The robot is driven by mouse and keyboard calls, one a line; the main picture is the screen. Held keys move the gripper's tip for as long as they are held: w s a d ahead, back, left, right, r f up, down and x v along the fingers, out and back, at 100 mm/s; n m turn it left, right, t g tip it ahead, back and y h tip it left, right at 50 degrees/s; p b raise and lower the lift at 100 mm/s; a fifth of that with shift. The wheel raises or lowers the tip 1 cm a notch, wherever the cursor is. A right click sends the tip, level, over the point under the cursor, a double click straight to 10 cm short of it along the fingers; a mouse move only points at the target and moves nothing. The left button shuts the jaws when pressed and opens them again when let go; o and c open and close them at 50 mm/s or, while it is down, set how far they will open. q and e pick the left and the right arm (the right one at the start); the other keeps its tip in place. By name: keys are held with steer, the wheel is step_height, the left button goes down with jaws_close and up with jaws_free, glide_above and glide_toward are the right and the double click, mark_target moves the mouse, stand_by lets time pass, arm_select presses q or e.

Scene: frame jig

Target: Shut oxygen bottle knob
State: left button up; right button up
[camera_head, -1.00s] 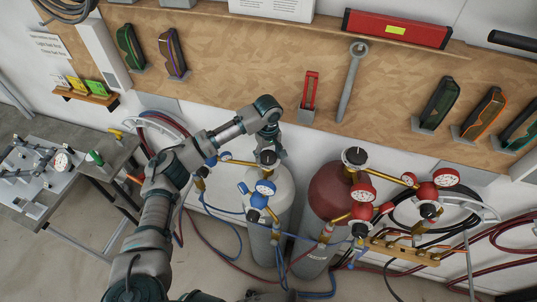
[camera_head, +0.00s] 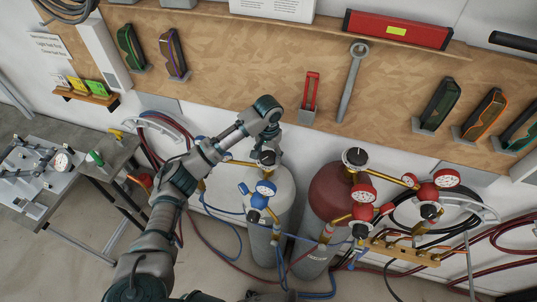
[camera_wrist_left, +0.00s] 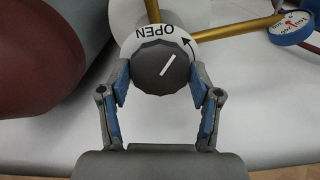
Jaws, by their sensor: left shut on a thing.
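The oxygen bottle (camera_head: 283,187) is the white-grey cylinder with blue gauges, standing left of a dark red bottle (camera_head: 331,190). Its knob (camera_head: 267,158) is on top, dark, below my left gripper (camera_head: 272,145). In the left wrist view the dark faceted knob (camera_wrist_left: 161,68) has a white pointer line and sits on a white disc (camera_wrist_left: 165,32) marked OPEN with a curved arrow. My left gripper (camera_wrist_left: 161,83) is shut on the knob, with one blue-padded finger on either side. My right gripper is not in view.
A blue gauge (camera_head: 265,188) and regulator hang in front of the oxygen bottle. The red bottle has its own knob (camera_head: 355,157) and red gauges (camera_head: 445,178). Blue and red hoses trail on the floor. A wooden tool board (camera_head: 250,60) is behind.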

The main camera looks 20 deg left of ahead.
arm_select(q)
steer(key=m, duration=0.4)
steer(key=shift+w+r+m, duration=0.1)
steer(key=shift+r+m, duration=0.1)
steer(key=shift+m, duration=0.1)
steer(key=m, duration=0.3)
steer(key=shift+m, duration=0.3)
steer(key=m, duration=0.4)
steer(key=shift+m, duration=0.3)
steer(key=m, duration=0.3)
steer(key=shift+m, duration=0.3)
steer(key=m, duration=1.2)
